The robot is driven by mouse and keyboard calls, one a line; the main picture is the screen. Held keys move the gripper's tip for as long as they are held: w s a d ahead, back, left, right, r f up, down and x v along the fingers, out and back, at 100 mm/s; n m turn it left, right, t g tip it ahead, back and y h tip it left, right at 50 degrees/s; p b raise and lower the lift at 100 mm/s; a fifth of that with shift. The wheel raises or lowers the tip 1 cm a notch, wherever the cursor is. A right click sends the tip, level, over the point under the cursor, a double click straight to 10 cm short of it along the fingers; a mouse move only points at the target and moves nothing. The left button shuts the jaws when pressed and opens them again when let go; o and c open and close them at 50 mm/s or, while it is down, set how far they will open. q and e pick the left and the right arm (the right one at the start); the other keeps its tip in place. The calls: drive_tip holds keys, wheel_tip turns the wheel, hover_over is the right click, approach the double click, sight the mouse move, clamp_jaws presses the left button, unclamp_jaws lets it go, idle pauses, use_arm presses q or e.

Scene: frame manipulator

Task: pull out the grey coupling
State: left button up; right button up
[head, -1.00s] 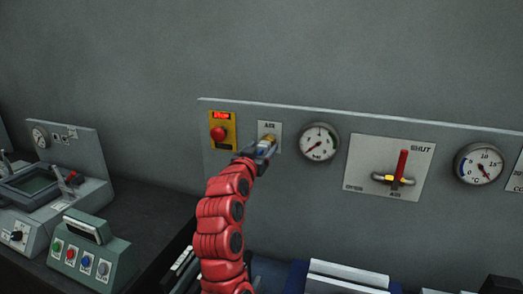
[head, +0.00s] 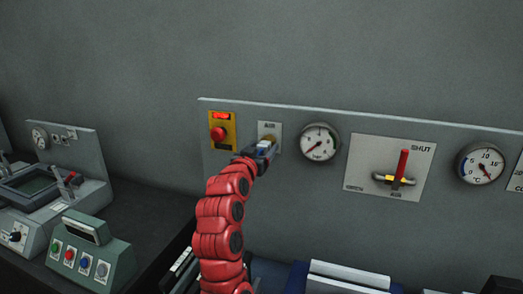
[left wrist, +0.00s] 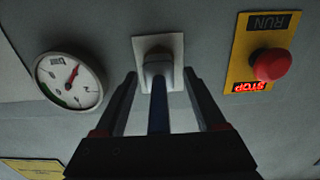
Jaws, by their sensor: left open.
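The grey coupling (left wrist: 158,66) sits on a small white plate (left wrist: 178,44) on the upright panel, with a blue hose or stem running from it toward my wrist. My left gripper (left wrist: 160,90) is open, with one finger on each side of the coupling and the blue stem, and gaps show on both sides. In the head view my left gripper (head: 262,152) is at the lower part of the plate (head: 270,129) and hides most of the coupling. My right gripper is not in view.
A red stop button (head: 218,134) on a yellow plate is just left of the coupling. A bar gauge (head: 319,143) is just right. A red-handled valve (head: 401,165) and a temperature gauge (head: 481,163) are further right. A console (head: 88,250) stands at lower left.

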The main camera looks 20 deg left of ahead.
use_arm(q)
drive_tip(key=shift+d+f+b, duration=0.1)
drive_tip(key=shift+b, duration=0.3)
clamp_jaws()
idle(0.4)
drive_tip(key=shift+s+f+b, duration=0.1)
drive_tip(key=shift+f+b, duration=0.15)
drive_tip(key=shift+b, duration=0.15)
drive_tip(key=shift+s, duration=0.15)
drive_tip(key=shift+s+b, duration=0.4)
drive_tip(key=shift+s, duration=0.3)
drive_tip(key=shift+s+b, duration=0.85)
drive_tip(key=shift+s, duration=0.8)
